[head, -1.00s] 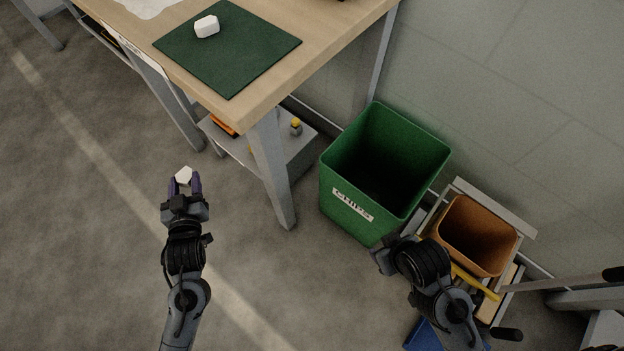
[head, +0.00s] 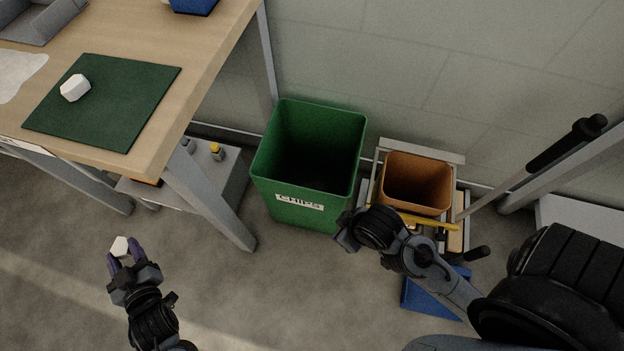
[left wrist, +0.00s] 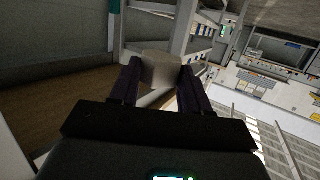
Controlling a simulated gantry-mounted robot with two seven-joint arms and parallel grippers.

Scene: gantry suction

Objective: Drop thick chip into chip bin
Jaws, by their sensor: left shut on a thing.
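My left gripper (head: 124,256) is at the lower left of the head view, over the floor beside the workbench. It is shut on a white faceted chip (head: 119,246), which also shows between the two purple fingers in the left wrist view (left wrist: 161,70). The chip bin (head: 308,165) is a green, open-topped bin labelled CHIPS, standing on the floor right of the bench. It is to the right of my left gripper and apart from it. The bin's inside is dark. My right gripper is near the bin's lower right corner; its fingers are not clear.
A wooden workbench (head: 150,110) with a green mat (head: 130,105) fills the upper left; another white piece (head: 75,88) lies on the mat. A brown bin (head: 417,182) on a cart stands right of the chip bin. A blue object (head: 425,297) lies below it.

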